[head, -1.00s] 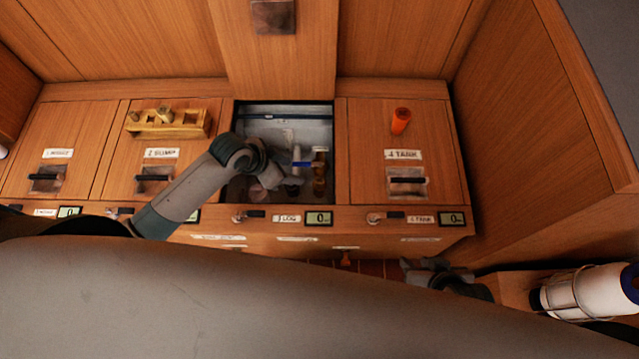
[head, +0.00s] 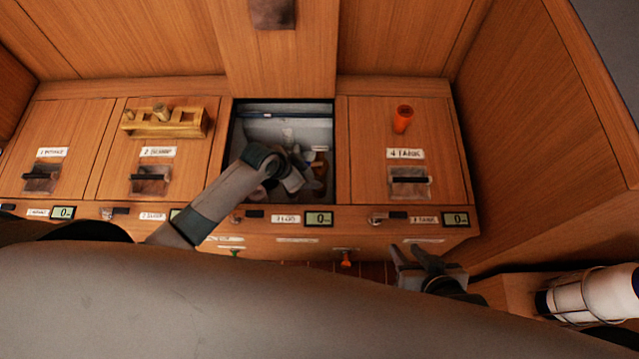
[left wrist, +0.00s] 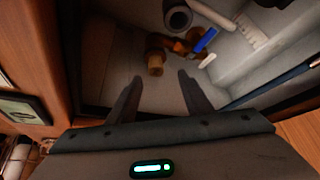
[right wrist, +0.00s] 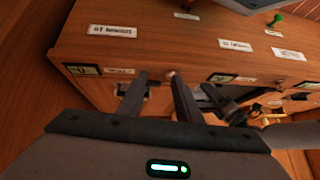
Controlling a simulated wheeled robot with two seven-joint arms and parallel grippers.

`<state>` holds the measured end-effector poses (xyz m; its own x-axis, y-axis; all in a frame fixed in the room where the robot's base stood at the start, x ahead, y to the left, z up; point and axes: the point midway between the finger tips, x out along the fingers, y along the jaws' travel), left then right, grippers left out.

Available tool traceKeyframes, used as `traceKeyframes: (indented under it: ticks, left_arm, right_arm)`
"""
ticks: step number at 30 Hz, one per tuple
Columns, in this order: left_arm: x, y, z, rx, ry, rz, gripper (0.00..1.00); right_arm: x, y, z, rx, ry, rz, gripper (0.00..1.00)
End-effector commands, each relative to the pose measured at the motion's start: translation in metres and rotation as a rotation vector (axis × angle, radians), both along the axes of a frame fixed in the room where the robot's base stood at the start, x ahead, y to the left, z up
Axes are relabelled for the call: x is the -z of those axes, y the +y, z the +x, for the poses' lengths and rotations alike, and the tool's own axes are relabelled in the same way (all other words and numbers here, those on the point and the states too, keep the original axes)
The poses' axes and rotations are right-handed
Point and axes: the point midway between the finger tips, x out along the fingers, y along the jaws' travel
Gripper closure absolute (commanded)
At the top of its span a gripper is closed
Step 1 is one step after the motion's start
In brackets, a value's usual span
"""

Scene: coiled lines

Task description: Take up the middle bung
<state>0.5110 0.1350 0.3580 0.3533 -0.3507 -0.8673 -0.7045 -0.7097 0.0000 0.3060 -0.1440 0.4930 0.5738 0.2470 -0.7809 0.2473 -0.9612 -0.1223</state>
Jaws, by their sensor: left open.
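A wooden rack (head: 180,129) lies on the lid labelled 2; short bungs (head: 160,111) stand in its left part, and I cannot tell which is the middle one. In the left wrist view a brown cork-like bung (left wrist: 155,63) stands in the open bay, beside brass fittings (left wrist: 180,46) with a blue handle (left wrist: 205,40). My left gripper (head: 300,180) reaches into this bay. Its fingers (left wrist: 159,77) are open and empty, with the cork-like bung showing just beyond the gap between the tips. My right gripper (head: 422,255) is open and empty in front of the cabinet.
The bay's walls (head: 290,128) stand close around my left gripper. A grey pipe end (left wrist: 178,18) and a white scale (left wrist: 250,32) are inside the bay. An orange cylinder (head: 403,118) stands on the lid labelled 4.

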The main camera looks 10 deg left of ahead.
Motion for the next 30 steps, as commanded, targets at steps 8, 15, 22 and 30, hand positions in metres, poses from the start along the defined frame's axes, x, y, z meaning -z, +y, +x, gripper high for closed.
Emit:
traceKeyframes:
  ticks: [8,15,22,30]
  left_arm:
    - [0.010,-0.005,0.001,0.000,0.000,-0.002,0.54]
    - [0.037,-0.018,0.007,-0.002,0.000,-0.001,0.54]
    - [0.047,-0.022,0.011,0.000,0.001,0.001,0.54]
    - [0.046,-0.021,0.011,0.000,-0.001,0.001,0.54]
  right_arm:
    - [0.002,0.002,0.002,0.000,-0.012,0.009,0.69]
    - [-0.005,0.014,0.009,-0.005,-0.087,0.053,0.69]
    - [-0.012,0.020,0.015,-0.007,-0.135,0.072,0.69]
    - [-0.012,0.020,0.015,-0.006,-0.134,0.071,0.69]
